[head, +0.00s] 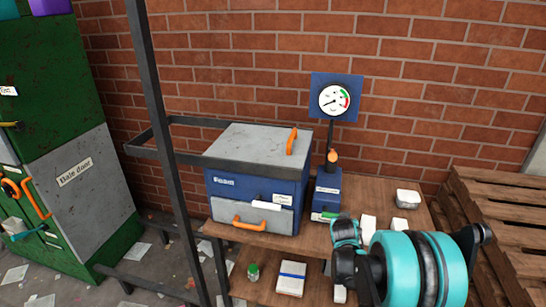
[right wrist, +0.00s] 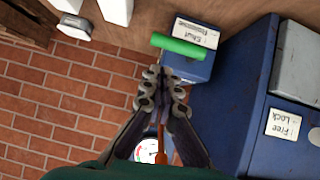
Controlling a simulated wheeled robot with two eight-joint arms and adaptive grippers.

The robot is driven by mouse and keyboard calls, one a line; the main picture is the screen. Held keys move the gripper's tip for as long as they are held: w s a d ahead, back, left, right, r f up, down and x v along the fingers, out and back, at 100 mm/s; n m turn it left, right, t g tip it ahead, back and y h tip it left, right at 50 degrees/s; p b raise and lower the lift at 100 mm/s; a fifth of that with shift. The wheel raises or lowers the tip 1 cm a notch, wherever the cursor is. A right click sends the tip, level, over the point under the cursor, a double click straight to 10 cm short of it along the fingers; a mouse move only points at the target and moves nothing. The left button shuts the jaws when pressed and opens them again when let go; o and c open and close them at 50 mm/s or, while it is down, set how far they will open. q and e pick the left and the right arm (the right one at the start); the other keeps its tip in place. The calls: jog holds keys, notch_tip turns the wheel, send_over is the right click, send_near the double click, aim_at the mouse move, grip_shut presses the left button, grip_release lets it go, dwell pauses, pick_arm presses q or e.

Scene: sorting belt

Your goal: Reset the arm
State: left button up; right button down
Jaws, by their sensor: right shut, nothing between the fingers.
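My right gripper (right wrist: 162,78) is shut and empty in the right wrist view. Its fingertips point at a small blue gauge base (right wrist: 188,62) with a green bar (right wrist: 180,46) and a white label; I cannot tell whether they touch it. In the head view my right arm (head: 410,268), teal and black, comes in at the lower right, and its fingers cannot be made out. The gauge base (head: 328,190) stands on the wooden bench, with an orange-tipped lever and a round dial (head: 333,99) on a post above. My left gripper is not in view.
A blue box (head: 250,190) with grey lid and orange handles stands left of the gauge. White items (head: 408,199) lie on the bench (head: 290,240). A dark metal frame (head: 165,150) rises at left. Wooden pallets (head: 500,210) are at right; a brick wall is behind.

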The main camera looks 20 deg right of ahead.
jog(key=s+a+r+n+y, duration=0.1)
jog(key=s+a+r+y, duration=0.1)
jog(key=s+a+r, duration=0.35)
jog(key=s+a+r+n+y, duration=0.1)
jog(key=s+a+r+n, duration=0.1)
jog(key=s+a, duration=0.65)
jog(key=s+a+f+n+g+y, duration=0.1)
jog(key=s+a+n+g+y, duration=0.1)
jog(key=s+a, duration=1.1)
jog(key=shift+s+a+f+n+y, duration=0.2)
jog(key=shift+a+f+n+y, duration=0.1)
jog(key=shift+a+y, duration=0.4)
